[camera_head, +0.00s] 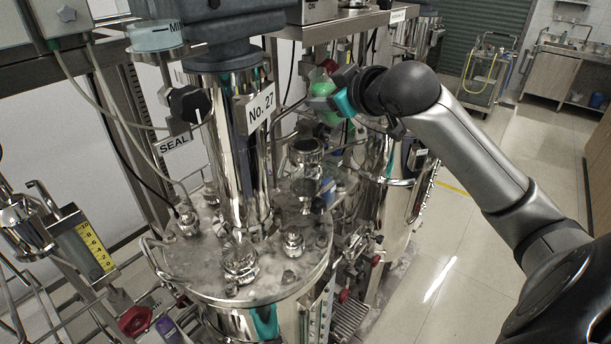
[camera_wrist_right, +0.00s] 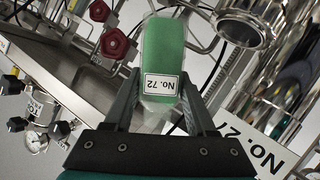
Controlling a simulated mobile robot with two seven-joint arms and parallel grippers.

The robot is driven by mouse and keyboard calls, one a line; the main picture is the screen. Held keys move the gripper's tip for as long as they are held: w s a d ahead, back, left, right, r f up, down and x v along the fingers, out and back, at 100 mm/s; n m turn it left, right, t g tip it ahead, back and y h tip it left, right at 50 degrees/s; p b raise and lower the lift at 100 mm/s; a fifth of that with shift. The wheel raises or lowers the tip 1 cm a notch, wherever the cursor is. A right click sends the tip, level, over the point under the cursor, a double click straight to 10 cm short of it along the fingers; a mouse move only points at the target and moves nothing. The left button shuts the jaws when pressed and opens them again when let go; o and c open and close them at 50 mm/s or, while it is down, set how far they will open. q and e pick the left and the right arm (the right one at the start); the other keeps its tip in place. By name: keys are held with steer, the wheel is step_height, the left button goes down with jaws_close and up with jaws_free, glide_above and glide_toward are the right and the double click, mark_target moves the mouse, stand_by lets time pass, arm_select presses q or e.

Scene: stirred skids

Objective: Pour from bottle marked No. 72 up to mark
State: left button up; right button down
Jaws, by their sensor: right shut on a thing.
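The bottle marked No. 72 (camera_wrist_right: 163,48) holds green contents, and its white label shows upside down in the right wrist view. My right gripper (camera_wrist_right: 160,98) is shut on it, with one dark finger on each side. In the head view, the green bottle (camera_head: 321,88) is partly hidden by my right gripper (camera_head: 343,97), high beside the steel vessels. I cannot tell how far it is tilted. A flanged steel port (camera_head: 306,152) stands on the vessel lid, below and left of the bottle, apart from it. My left gripper is not in view.
A tall steel column labelled No. 27 (camera_head: 261,107) rises from the vessel lid (camera_head: 190,262). A "MIN" cup (camera_head: 155,38), a yellow scale (camera_head: 97,247) and a SEAL tag (camera_head: 174,143) are at left. Pipes and red-handled valves crowd around. Open floor (camera_head: 480,240) lies at right.

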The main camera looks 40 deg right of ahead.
steer(key=shift+d+f+n+h, duration=0.2)
steer(key=shift+n+h, duration=0.2)
steer(key=shift+n, duration=0.1)
steer(key=shift+f, duration=0.1)
steer(key=shift+d+f+n+h, duration=0.15)
steer(key=shift+n+h, duration=0.15)
steer(key=shift+n, duration=0.1)
steer(key=shift+b, duration=0.35)
steer(key=shift+f+n, duration=0.2)
steer(key=shift+n, duration=0.1)
steer(key=shift+d+f+t+b, duration=0.1)
steer(key=shift+d+t+b, duration=0.05)
steer(key=shift+t+b, duration=0.2)
steer(key=shift+h, duration=0.3)
steer(key=shift+n, duration=0.3)
